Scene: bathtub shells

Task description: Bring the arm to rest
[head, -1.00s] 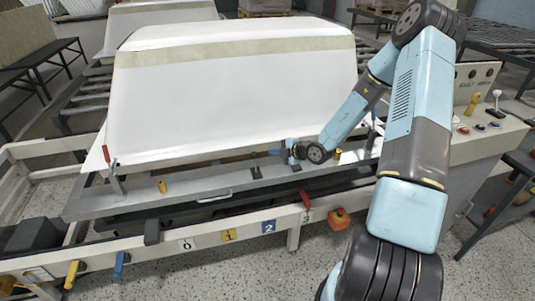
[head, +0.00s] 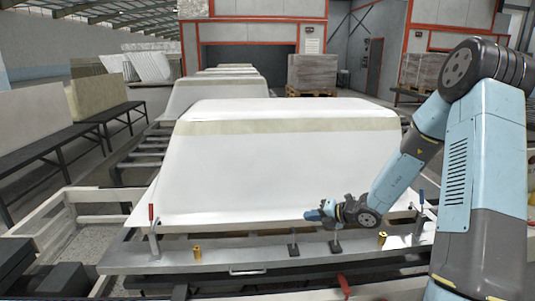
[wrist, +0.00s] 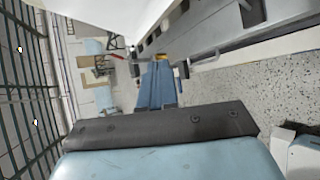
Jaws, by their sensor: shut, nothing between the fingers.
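My gripper (head: 312,215) is in the middle of the head view, in front of the lower edge of a white bathtub shell (head: 270,160). Its blue fingers point to the left and are shut with nothing between them. In the wrist view the blue fingers (wrist: 158,84) show close together. My blue and grey arm reaches in from the right. I cannot tell how far the gripper is from the shell.
A grey metal frame (head: 210,262) with red-handled clamps (head: 152,230) and yellow pegs runs below the shell. More shells (head: 205,95) stand behind. Dark benches (head: 100,118) line the left. Speckled floor (wrist: 225,92) shows in the wrist view.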

